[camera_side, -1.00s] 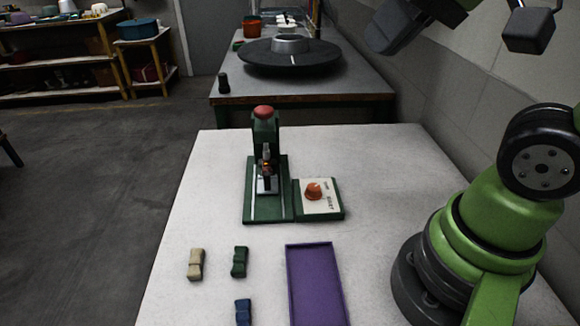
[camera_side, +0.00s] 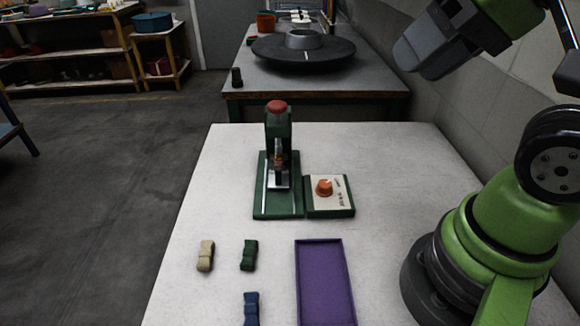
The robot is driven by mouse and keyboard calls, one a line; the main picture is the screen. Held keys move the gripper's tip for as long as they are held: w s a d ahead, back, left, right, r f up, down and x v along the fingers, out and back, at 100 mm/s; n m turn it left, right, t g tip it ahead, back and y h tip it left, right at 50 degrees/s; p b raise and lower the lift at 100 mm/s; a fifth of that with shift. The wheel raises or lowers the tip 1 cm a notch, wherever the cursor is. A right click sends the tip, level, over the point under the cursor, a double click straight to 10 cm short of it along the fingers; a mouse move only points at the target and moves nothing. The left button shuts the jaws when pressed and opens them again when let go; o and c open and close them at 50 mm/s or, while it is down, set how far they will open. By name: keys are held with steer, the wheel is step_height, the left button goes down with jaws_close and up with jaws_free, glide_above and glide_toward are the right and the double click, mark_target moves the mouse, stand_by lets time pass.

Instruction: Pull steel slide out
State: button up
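A small green press (camera_side: 278,135) with a red knob (camera_side: 276,107) on top stands upright on the white table. A bright metal piece, which looks like the steel slide (camera_side: 279,182), sits low at the front of the press, above its green base plate (camera_side: 271,207). A thin pale strip runs along the left of the base. I cannot tell how far the slide is pushed in. A control box (camera_side: 342,203) with an orange dial (camera_side: 324,187) stands right of the base. My gripper's fingers do not show; only arm parts are visible at the right, apart from the press.
A beige block (camera_side: 205,255), a green block (camera_side: 249,254) and a blue block (camera_side: 251,308) lie in front of the press. An empty purple tray (camera_side: 299,290) lies to their right. A bench with a large black disc (camera_side: 303,62) stands behind the table.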

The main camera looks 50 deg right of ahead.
steer(key=w, duration=0.2)
steer(key=w+f+m+g+h, duration=0.1)
steer(key=w, duration=0.1)
steer(key=w+d+f+m, duration=0.1)
steer(key=shift+w+g+h, duration=0.4)
steer(key=m+g+h, duration=0.2)
steer(key=m+h, duration=0.1)
glide_above(278, 170)
steer(key=s+a, duration=0.2)
step_height(278, 170, down, 17)
steer(key=x, duration=1)
steer(key=shift+s+a, duration=0.15)
steer(key=shift+s, duration=0.05)
jaws_close()
